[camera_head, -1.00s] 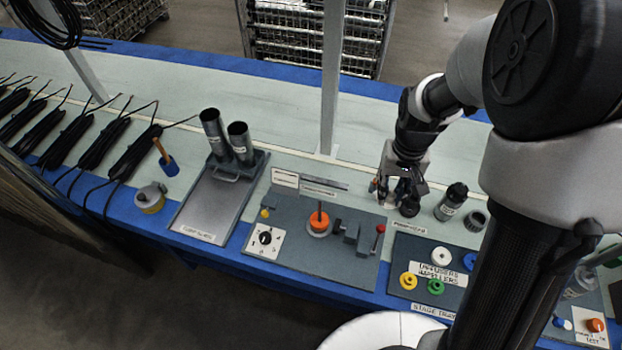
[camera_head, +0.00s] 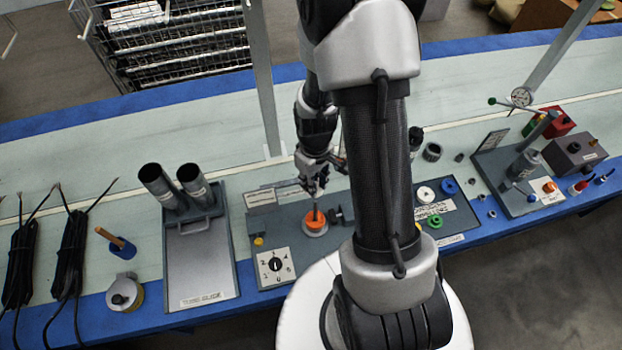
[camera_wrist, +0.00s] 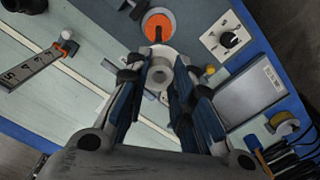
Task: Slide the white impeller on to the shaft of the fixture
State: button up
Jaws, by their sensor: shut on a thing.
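The fixture (camera_head: 270,228) is a grey plate with an orange round part (camera_head: 315,225) and a dark upright shaft (camera_head: 316,212) standing in it. In the wrist view, the orange part (camera_wrist: 152,18) and its shaft (camera_wrist: 158,34) show just beyond my fingertips. My gripper (camera_head: 314,188) is right behind the shaft in the head view. In the wrist view, my gripper (camera_wrist: 160,84) is shut on the white impeller (camera_wrist: 160,72), a pale ring with a central hole. The impeller looks apart from the shaft, but its height above it cannot be told. The impeller is not clear in the head view.
A dial panel (camera_head: 275,267) sits on the fixture's left. A tray with two upright tubes (camera_head: 160,185) stands left of it. A parts tray at right holds another white ring (camera_head: 424,194), a blue one (camera_head: 449,186) and a green one (camera_head: 434,221). My arm hides the fixture's right side.

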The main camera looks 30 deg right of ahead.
jog(key=shift+s+d+f, duration=0.1)
jog(key=shift+s+d, duration=0.15)
jog(key=shift+d, duration=0.1)
jog(key=b, duration=0.5)
send_over(316, 202)
jog(key=shift+w+f, duration=0.1)
jog(key=shift+f, duration=2.8)
jog(key=shift+f+b, duration=1.1)
jog(key=shift+f, duration=0.25)
jog(key=o, duration=0.9)
jog(key=shift+o, duration=0.2)
notch_tip(316, 202, up, 12)
jog(key=shift+r, duration=0.1)
